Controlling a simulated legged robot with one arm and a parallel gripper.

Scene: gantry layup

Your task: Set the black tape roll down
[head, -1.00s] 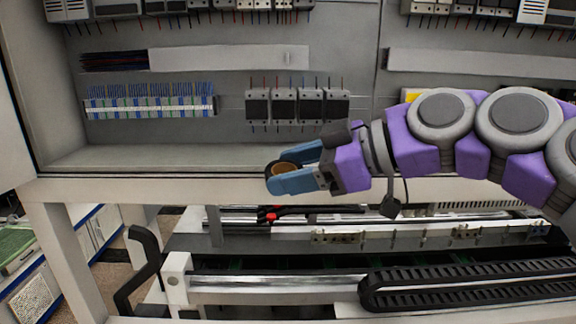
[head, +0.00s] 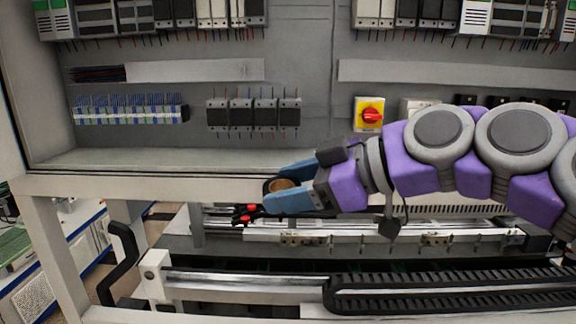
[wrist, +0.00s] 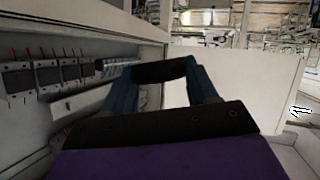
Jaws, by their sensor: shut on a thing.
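The black tape roll (head: 269,186) with a tan core is held between the blue fingers of my gripper (head: 283,186). In the head view it is in front of the cabinet's front edge, level with the lower beam. In the wrist view the black tape roll (wrist: 160,72) spans the gap between the two fingertips of my gripper (wrist: 160,76). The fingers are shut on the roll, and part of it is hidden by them.
A grey cabinet floor ledge (head: 160,158) lies behind and is bare. Terminal blocks (head: 128,110) and a red rotary switch (head: 371,115) sit on the back panel. Below are red-handled pliers (head: 246,211), a linear rail (head: 240,284) and a black cable chain (head: 450,290).

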